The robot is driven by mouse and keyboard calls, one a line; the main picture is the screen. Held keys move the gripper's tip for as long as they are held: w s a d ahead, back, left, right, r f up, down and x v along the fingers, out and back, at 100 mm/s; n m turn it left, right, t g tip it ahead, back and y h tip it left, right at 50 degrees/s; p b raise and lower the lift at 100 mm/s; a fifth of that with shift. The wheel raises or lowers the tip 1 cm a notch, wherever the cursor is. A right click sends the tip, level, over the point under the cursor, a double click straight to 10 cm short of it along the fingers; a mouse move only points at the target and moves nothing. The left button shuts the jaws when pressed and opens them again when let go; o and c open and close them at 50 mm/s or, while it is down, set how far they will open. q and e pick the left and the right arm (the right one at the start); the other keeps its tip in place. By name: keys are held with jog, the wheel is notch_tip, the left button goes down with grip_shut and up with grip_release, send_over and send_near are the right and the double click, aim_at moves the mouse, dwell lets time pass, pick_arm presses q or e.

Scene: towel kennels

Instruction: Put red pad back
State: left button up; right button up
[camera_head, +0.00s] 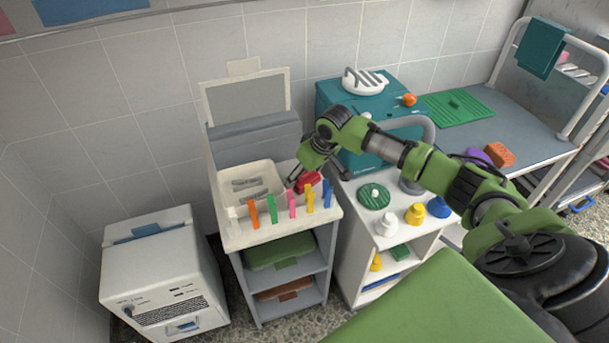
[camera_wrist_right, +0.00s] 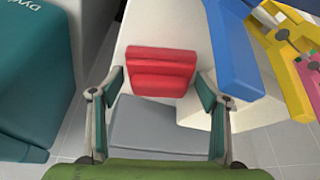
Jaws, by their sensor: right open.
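The red pad (camera_head: 308,181) lies on the white cart top (camera_head: 245,239) at its right side, behind the row of coloured pegs. In the right wrist view the red pad (camera_wrist_right: 160,66) shows as a ribbed block on a white surface. My right gripper (camera_head: 316,176) is just above and behind the pad. In the wrist view its two fingers (camera_wrist_right: 161,88) are spread, one on either side of the pad's near part, with gaps visible. The gripper partly covers the pad in the head view. My left gripper is out of view.
Upright pegs, including orange (camera_head: 253,214) and blue (camera_head: 326,194), line the cart's front edge. A cream tray (camera_head: 222,187) is left of the pad. A teal box (camera_head: 330,100) and a white shelf unit (camera_head: 352,215) with several knobs stand to the right.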

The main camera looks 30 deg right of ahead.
jog(key=v, duration=1.1)
jog(key=shift+r, duration=0.35)
jog(key=shift+s, duration=0.1)
